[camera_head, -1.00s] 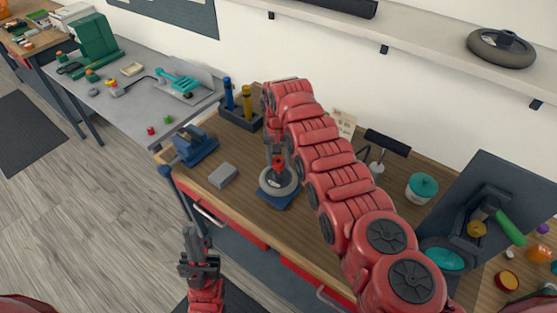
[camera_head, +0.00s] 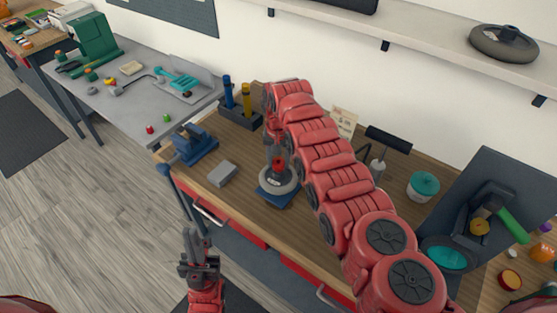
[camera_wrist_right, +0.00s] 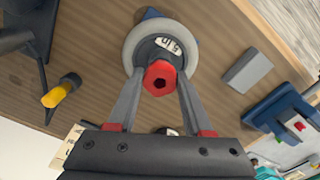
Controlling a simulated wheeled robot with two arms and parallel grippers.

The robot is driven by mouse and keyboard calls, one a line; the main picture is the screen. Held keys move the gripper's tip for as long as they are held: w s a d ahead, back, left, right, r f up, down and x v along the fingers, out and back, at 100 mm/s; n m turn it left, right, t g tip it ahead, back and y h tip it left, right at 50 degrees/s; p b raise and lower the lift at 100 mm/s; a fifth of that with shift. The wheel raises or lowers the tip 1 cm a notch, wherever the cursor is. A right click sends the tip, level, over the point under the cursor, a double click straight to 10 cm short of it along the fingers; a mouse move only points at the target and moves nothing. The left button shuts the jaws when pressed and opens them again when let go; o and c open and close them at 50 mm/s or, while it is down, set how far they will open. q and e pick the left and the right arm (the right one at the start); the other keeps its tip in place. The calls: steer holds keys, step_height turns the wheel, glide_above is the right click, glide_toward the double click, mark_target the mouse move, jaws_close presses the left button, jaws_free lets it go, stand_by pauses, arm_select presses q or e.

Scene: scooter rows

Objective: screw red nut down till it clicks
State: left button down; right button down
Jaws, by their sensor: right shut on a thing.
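The red nut (camera_wrist_right: 160,77) sits on the dark hub in the middle of a small grey wheel (camera_wrist_right: 133,48). In the head view the wheel (camera_head: 291,186) lies flat on a blue base (camera_head: 273,201) on the wooden bench. My right gripper (camera_wrist_right: 160,80) comes down from above, its two fingers on either side of the nut and shut on it. In the head view the nut (camera_head: 279,162) shows at the end of my right gripper (camera_head: 278,158). My left gripper (camera_head: 199,245) hangs in front of the bench, away from the wheel; its jaw opening is too small to tell.
A grey block (camera_head: 222,174) and a blue vise (camera_head: 195,146) stand left of the wheel. A holder with blue and yellow handles (camera_head: 240,115) is behind. The bench front is clear.

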steer(key=shift+f+b, duration=0.4)
steer(key=shift+f, duration=0.2)
steer(key=shift+c, duration=1.2)
jaws_free()
steer(key=shift+r, duration=0.1)
step_height(320, 180, up, 17)
steer(key=p, duration=0.2)
steer(key=shift+r+p, duration=0.2)
steer(key=shift+p, duration=0.1)
